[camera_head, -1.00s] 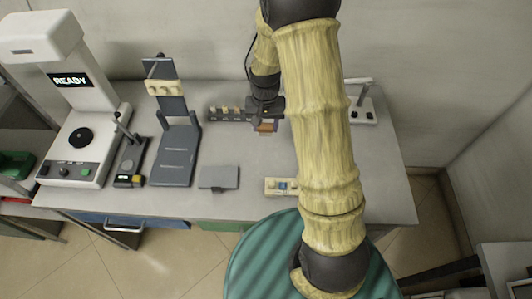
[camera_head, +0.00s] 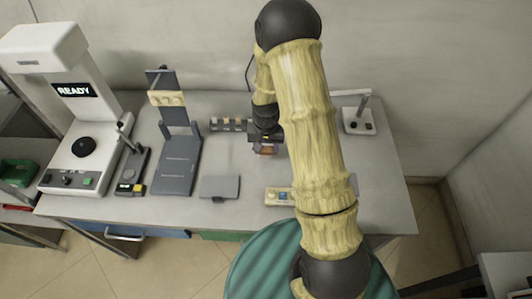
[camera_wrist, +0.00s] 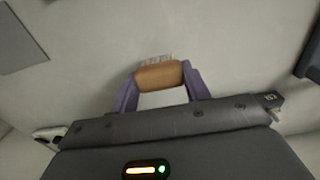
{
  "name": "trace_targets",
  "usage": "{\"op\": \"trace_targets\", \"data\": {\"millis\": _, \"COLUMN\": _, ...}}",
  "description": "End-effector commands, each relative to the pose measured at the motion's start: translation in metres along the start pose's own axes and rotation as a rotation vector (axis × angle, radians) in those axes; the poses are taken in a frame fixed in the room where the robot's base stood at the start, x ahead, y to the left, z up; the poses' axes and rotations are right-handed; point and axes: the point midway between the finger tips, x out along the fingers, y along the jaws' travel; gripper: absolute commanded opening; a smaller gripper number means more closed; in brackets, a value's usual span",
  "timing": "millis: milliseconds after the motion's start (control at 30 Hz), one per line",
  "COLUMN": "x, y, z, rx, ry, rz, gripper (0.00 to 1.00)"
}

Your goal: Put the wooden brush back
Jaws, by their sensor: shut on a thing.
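The wooden brush, a brown block with pale bristles on its far side, is in the wrist view (camera_wrist: 160,75). My gripper (camera_wrist: 162,80) is shut on it, one purple finger at each end. Whether the bristles touch the table cannot be told.
A dark slotted rack (camera_head: 228,125) lies just left of my gripper. A dark stand (camera_head: 178,165), a grey plate (camera_head: 220,187) and a small panel with a blue button (camera_head: 279,195) are around it. A white device (camera_head: 359,121) stands at right. The table between them is clear.

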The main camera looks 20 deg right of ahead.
Motion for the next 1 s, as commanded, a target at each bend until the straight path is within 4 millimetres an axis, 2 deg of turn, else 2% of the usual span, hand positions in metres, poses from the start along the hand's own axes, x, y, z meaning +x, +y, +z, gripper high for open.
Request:
{"op": "trace_targets", "data": {"millis": 233, "x": 0.031, "y": 0.0, "z": 0.001, "rx": 0.0, "ry": -0.003, "rz": 0.001, "gripper": 0.22}}
{"op": "trace_targets", "data": {"millis": 667, "x": 0.038, "y": 0.0, "z": 0.0, "rx": 0.0, "ry": -0.001, "rz": 0.0, "gripper": 0.22}}
{"op": "trace_targets", "data": {"millis": 700, "x": 0.037, "y": 0.0, "z": 0.0, "rx": 0.0, "ry": -0.001, "rz": 0.0, "gripper": 0.54}}
{"op": "trace_targets", "data": {"millis": 767, "x": 0.037, "y": 0.0, "z": 0.0, "rx": 0.0, "ry": -0.001, "rz": 0.0, "gripper": 0.66}}
{"op": "trace_targets", "data": {"millis": 1000, "x": 0.036, "y": 0.0, "z": 0.0, "rx": 0.0, "ry": -0.001, "rz": 0.0, "gripper": 0.68}}
